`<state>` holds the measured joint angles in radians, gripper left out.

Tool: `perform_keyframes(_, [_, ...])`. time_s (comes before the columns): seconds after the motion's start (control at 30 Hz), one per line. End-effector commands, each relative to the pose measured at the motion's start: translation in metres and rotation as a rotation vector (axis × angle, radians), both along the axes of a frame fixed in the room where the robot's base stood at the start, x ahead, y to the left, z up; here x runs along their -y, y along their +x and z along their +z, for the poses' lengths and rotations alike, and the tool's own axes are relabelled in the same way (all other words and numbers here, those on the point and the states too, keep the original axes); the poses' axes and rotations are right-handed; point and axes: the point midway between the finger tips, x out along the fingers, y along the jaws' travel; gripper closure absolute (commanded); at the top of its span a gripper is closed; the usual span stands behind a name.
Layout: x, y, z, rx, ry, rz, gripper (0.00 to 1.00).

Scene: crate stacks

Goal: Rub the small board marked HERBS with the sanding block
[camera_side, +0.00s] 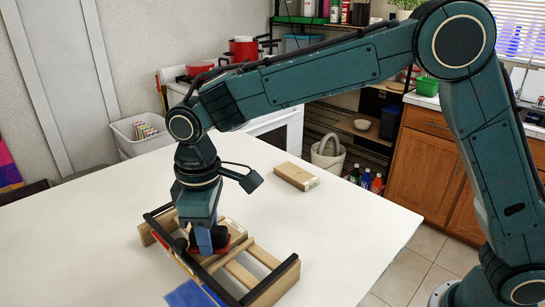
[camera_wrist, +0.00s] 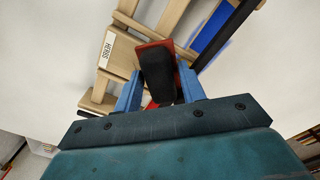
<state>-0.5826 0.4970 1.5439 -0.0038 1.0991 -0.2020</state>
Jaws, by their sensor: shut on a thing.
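My gripper (camera_wrist: 160,92) has its blue fingers shut on the sanding block (camera_wrist: 155,68), which is black with a red base. In the side view my gripper (camera_side: 207,240) points down over a wooden rack with the block between its fingers. The small wooden board marked HERBS (camera_wrist: 122,55) lies on the rack beside the block, its white label readable in the wrist view. In the side view the fingers hide much of the board, and only its label end (camera_side: 236,226) shows. I cannot tell whether the block touches the board.
The slatted wooden rack (camera_side: 268,257) has black rails and stands on the white table (camera_side: 350,215). A blue flat piece (camera_side: 188,294) lies at its front. A separate wooden block (camera_side: 296,177) lies behind it. The table's right side is clear.

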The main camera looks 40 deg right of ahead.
Motion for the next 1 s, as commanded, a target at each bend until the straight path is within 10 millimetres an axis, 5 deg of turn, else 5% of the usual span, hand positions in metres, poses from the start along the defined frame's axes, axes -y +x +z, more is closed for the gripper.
perform_keyframes(0.5, [0.0,0.031,-0.001,-0.001,-0.003,-0.007,0.87])
perform_keyframes(1.0, [0.0,0.024,0.001,-0.001,-0.002,-0.005,0.87])
